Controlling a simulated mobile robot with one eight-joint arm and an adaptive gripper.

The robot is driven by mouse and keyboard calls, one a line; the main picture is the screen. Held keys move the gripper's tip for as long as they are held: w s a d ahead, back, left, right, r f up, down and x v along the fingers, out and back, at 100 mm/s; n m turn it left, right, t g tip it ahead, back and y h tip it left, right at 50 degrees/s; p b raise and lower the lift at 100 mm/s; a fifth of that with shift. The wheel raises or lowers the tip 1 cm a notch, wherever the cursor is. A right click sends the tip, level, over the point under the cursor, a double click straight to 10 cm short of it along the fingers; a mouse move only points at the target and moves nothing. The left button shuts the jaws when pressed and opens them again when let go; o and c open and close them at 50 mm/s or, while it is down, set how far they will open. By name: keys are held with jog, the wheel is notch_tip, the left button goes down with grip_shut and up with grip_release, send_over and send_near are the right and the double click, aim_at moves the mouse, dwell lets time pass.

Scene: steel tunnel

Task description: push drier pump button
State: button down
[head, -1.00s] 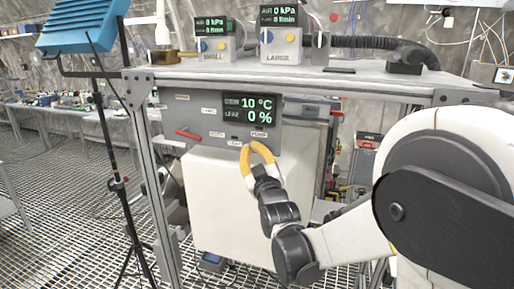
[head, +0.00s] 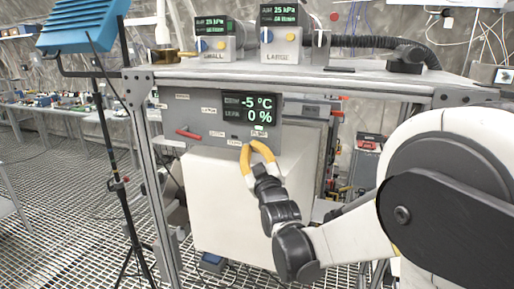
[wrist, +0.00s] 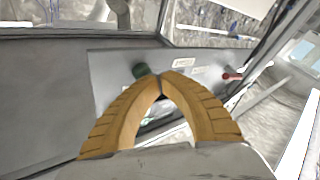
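The drier's grey control panel (head: 212,108) hangs under the top shelf, with a display (head: 249,109) reading -5 °C and 0 %. A "PUMP" label (head: 259,133) is low on its right side. My gripper (head: 249,145) has yellow fingers and is at the panel's lower edge, just below that label. In the wrist view its fingertips (wrist: 163,75) meet with nothing seen between them. A dark green round button (wrist: 142,70) is just beside the tips there. I cannot tell whether the tips touch the panel.
A red lever (head: 188,134) is on the panel's left. A white box (head: 225,205) stands below the panel. Two small units, "SMALL" (head: 214,48) and "LARGE" (head: 281,45), sit on the shelf and read 25 kPa. A black tripod (head: 118,187) stands left of the frame.

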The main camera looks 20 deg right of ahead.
jog(key=s+a, duration=0.3)
jog(key=s, duration=0.2)
jog(key=shift+a, duration=0.3)
